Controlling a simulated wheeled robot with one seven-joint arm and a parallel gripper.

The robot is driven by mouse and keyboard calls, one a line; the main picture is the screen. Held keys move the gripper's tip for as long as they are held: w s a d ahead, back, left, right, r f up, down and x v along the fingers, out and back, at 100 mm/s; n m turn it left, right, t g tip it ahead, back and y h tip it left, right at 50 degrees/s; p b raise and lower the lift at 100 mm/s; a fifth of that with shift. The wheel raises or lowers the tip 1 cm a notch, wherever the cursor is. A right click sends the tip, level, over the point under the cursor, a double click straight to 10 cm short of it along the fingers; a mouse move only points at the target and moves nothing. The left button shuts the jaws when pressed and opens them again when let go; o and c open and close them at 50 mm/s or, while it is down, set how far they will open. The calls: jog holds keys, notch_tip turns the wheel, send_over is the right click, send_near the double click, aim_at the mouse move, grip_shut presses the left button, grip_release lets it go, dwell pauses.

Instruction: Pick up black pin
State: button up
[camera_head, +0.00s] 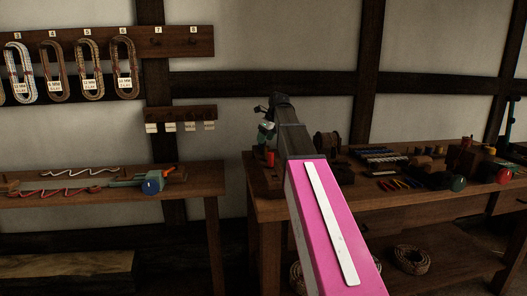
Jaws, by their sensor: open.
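I cannot make out a black pin for certain. Several small coloured pins (399,184) lie on the right workbench (408,201), and a dark one among them is too small to tell. My pink arm reaches up and forward over the left end of that bench. My gripper (263,112) is small and dark at its far end, above the bench's left end, apart from the coloured pins. It is open, and I see nothing held in it. My arm hides part of the bench top behind it.
A left bench (110,194) holds cords and a blue-ended tool (152,184). Rope coils hang from a wall board (176,42).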

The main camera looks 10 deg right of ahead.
aim_at(262, 153)
jog(key=x, duration=0.4)
jog(key=shift+a+f, duration=0.2)
jog(key=shift+f, duration=0.1)
grip_shut()
jog(key=shift+r, duration=0.15)
jog(key=shift+r, duration=0.6)
notch_tip(262, 153, up, 2)
jog(key=shift+r, duration=0.2)
jog(key=s+a+r, duration=0.6)
jog(key=a+r, duration=0.1)
jog(key=a, duration=0.3)
jog(key=shift+r, duration=0.15)
